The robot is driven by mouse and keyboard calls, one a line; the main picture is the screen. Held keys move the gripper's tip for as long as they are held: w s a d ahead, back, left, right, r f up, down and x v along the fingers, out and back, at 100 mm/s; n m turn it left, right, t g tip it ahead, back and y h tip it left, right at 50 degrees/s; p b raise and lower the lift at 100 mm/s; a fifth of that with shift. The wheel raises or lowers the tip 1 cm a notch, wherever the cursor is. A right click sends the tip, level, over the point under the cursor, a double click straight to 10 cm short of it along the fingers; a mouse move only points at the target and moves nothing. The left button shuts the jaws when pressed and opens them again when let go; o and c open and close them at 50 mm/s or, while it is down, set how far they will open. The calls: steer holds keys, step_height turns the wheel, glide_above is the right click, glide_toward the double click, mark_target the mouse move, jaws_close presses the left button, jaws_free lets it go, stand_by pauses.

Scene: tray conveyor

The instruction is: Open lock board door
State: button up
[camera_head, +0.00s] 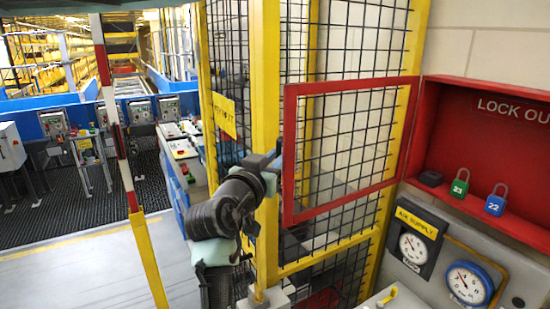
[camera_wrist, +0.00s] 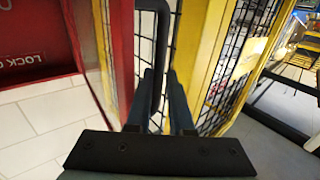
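The lock board (camera_head: 450,130) is a red wall box at the right of the head view, with "LOCK OUT" lettering inside. Its door (camera_head: 291,150), a red frame with a see-through middle, stands swung wide open to the left of the box. My gripper (camera_head: 277,158) is at the door's free left edge. In the wrist view, a black bar handle (camera_wrist: 162,40) on the red door runs down between the two dark blue fingers of my gripper (camera_wrist: 162,75). The fingers look closed on the handle; their contact is partly hidden.
A green padlock (camera_head: 460,183) and a blue padlock (camera_head: 495,200) stand inside the box. Gauges (camera_head: 468,283) are below. A yellow post (camera_head: 265,90) and black mesh fence stand close beside my arm and behind the door. Open floor (camera_head: 90,270) lies left.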

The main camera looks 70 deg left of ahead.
steer(key=shift+d+r, duration=0.1)
steer(key=shift+r, duration=0.2)
steer(key=shift+s+d+f+b, duration=0.2)
steer(key=shift+s+d+b, duration=0.1)
steer(key=shift+d+b, duration=0.1)
steer(key=b+v, duration=0.4)
steer(key=v, duration=0.8)
steer(key=shift+a, duration=0.2)
